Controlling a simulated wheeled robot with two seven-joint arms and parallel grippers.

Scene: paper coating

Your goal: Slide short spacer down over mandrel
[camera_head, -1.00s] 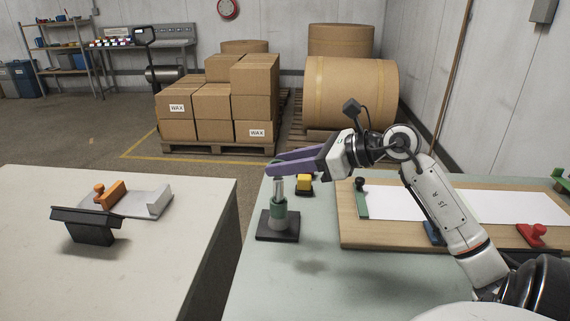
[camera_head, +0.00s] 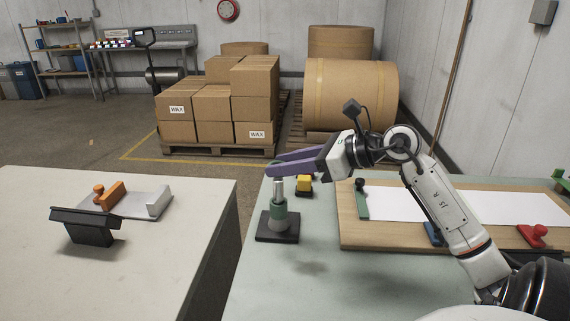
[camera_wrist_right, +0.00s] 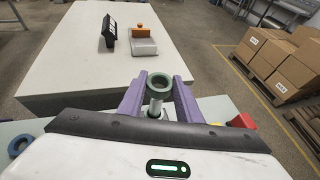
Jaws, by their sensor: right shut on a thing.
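The mandrel (camera_head: 279,188) is a silver upright rod on a square dark base (camera_head: 277,236), on the right-hand table. My right gripper (camera_head: 273,169), with purple fingers, is at the top of the rod. In the right wrist view my right gripper (camera_wrist_right: 158,84) is shut on the short spacer, a dark green ring (camera_wrist_right: 159,91). The rod (camera_wrist_right: 155,106) shows just below the ring; I cannot tell whether its tip is inside. In the head view the fingers mostly hide the spacer. My left gripper is not in view.
A yellow-and-black block (camera_head: 304,184) stands close behind the mandrel. A wooden board (camera_head: 350,229) with white paper (camera_head: 480,205) lies to the right. A gap separates this table from the left table (camera_head: 150,267), which holds a black stand (camera_head: 87,228).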

